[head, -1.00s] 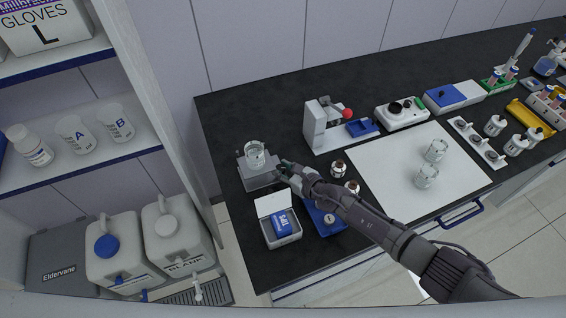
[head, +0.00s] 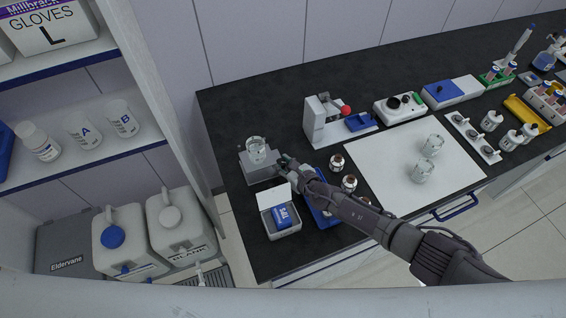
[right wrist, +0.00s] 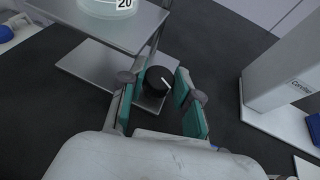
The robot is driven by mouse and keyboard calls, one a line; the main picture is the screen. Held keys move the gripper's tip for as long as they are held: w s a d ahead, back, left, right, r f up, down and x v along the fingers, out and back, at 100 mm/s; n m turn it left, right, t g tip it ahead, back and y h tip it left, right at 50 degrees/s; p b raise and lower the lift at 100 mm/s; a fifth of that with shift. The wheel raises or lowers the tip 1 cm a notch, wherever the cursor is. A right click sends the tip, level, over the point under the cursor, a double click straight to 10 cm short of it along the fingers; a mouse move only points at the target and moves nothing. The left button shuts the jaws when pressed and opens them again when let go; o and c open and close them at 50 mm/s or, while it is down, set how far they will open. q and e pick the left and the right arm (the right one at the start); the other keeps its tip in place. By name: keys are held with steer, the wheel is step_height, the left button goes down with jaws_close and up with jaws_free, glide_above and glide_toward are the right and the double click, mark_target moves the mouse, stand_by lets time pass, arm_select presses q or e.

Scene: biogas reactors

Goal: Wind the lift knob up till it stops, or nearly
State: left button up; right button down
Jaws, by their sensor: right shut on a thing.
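The lift (head: 262,173) is a small grey platform stand at the left of the black bench. A glass beaker (head: 256,148) stands upright on its top plate; the plate (right wrist: 135,28) and the beaker's base, marked 20, also show in the right wrist view. My right gripper (head: 285,164) is at the lift's right side. In the right wrist view its teal-padded fingers are on either side of the knob, shut on it. My left gripper is not in view.
An open white box with a blue pack (head: 281,217) lies just in front of the lift. A white instrument with a red knob (head: 322,122) stands to the right. Brown bottles (head: 337,163) are close to my right arm. Bench behind the lift is clear.

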steer(key=c, duration=0.8)
jaws_free()
steer(key=shift+r, duration=0.1)
steer(key=shift+s+d+r, duration=0.3)
steer(key=v, duration=1.1)
steer(key=shift+s+f, duration=0.1)
steer(key=shift+f, duration=0.15)
